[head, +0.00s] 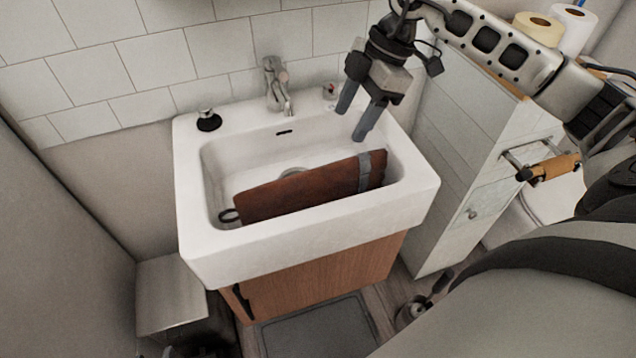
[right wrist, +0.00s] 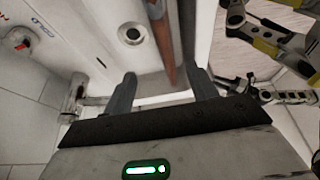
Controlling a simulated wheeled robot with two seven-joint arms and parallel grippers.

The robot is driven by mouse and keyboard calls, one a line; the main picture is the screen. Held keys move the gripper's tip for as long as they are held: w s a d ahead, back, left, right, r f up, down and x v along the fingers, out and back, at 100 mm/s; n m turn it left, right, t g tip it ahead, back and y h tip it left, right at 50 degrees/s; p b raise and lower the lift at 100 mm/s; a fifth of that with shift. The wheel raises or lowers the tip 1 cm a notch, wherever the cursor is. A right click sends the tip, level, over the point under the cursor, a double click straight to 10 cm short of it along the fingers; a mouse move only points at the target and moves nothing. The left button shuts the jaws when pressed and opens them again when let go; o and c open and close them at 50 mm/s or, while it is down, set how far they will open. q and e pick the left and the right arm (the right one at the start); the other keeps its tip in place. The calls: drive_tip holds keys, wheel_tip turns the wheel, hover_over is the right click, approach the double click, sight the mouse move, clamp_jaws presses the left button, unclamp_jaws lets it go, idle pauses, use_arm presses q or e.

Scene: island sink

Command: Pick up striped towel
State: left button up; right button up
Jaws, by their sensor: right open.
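A flat brown item with a grey band across its right part (head: 310,190) lies tilted in the white sink basin, with a dark ring at its left end. It is the only striped thing I see, and I cannot tell for sure that it is the towel. My right gripper (head: 352,122) is open and empty above the back right of the basin, apart from the item. In the right wrist view the item's brown edge (right wrist: 163,42) runs toward the gap between the open fingers (right wrist: 163,80).
The white sink (head: 310,240) has raised rims, and a chrome tap (head: 275,82) stands at its back. A black-based dispenser (head: 208,120) is at the back left corner. A tall white cabinet (head: 465,150) stands close on the right, with paper rolls (head: 540,30) on top.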

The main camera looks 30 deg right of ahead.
sight(320, 179)
drive_tip(key=x, duration=0.9)
drive_tip(key=shift+s+a+f, duration=0.1)
drive_tip(key=shift+a+f, duration=0.2)
drive_tip(key=x, duration=0.2)
drive_tip(key=p+x, duration=0.1)
drive_tip(key=x, duration=0.1)
drive_tip(key=shift+s+a, duration=0.2)
drive_tip(key=shift+a, duration=0.05)
drive_tip(key=shift+a+f, duration=0.15)
drive_tip(key=shift+f, duration=0.35)
drive_tip(key=c, duration=1.1)
